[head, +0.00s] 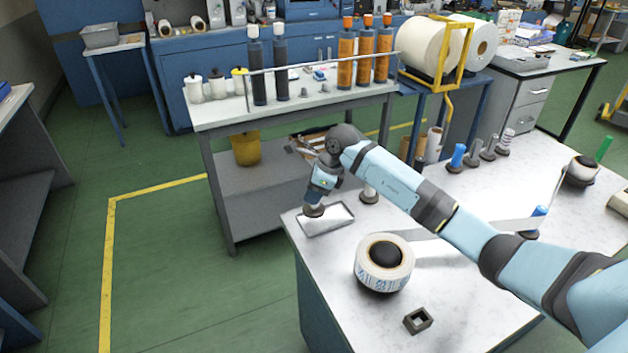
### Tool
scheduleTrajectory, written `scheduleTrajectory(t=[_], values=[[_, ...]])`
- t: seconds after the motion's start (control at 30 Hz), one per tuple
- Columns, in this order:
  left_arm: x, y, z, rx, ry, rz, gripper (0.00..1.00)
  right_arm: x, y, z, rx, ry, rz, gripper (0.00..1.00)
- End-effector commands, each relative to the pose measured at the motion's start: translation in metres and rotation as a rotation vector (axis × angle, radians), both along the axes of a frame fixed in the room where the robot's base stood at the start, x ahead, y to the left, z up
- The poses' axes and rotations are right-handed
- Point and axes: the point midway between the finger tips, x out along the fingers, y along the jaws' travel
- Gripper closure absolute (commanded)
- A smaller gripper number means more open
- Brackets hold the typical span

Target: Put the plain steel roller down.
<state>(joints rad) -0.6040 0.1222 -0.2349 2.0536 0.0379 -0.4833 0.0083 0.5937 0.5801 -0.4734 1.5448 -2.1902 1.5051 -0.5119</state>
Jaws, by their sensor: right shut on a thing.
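My right gripper (318,193) is at the left end of the white worktable, pointing down over a shallow metal tray (343,219). It is shut on the plain steel roller, which is mostly hidden by the gripper; its round brown base (314,211) shows below the fingers. The base overlaps the left part of the tray in the picture; I cannot tell whether it touches the tray or hangs just above it. My left gripper is not in view.
A short roller (370,195) stands right of the tray. A printed web roll (383,265) and a square dark block (418,320) are nearer. A blue roller (457,157) and several others stand farther back. A web strip (470,228) runs rightward from the roll.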

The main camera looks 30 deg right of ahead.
Motion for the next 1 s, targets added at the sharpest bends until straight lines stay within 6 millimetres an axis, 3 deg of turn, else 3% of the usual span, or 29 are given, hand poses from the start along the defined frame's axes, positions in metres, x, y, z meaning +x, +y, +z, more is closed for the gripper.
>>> scheduleTrajectory(t=[0.17, 0.47, 0.77, 0.8, 0.9, 1.0], values=[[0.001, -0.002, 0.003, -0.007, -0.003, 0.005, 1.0, 0.001, 0.0, -0.005, 0.002, -0.005, -0.001, 1.0], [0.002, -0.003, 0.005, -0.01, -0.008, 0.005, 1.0, 0.001, 0.0, -0.039, 0.002, -0.005, -0.001, 1.0], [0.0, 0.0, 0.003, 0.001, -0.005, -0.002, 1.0, 0.001, 0.0, -0.041, 0.001, -0.007, 0.0, 1.0], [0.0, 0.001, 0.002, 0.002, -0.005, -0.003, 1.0, 0.0, 0.0, -0.045, -0.001, 0.001, 0.0, 0.62], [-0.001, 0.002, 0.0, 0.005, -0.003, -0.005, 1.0, 0.0, 0.0, -0.045, -0.001, 0.001, 0.0, 0.41], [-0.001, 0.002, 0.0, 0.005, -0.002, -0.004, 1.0, 0.0, 0.0, -0.045, -0.001, 0.001, 0.0, 0.41]])
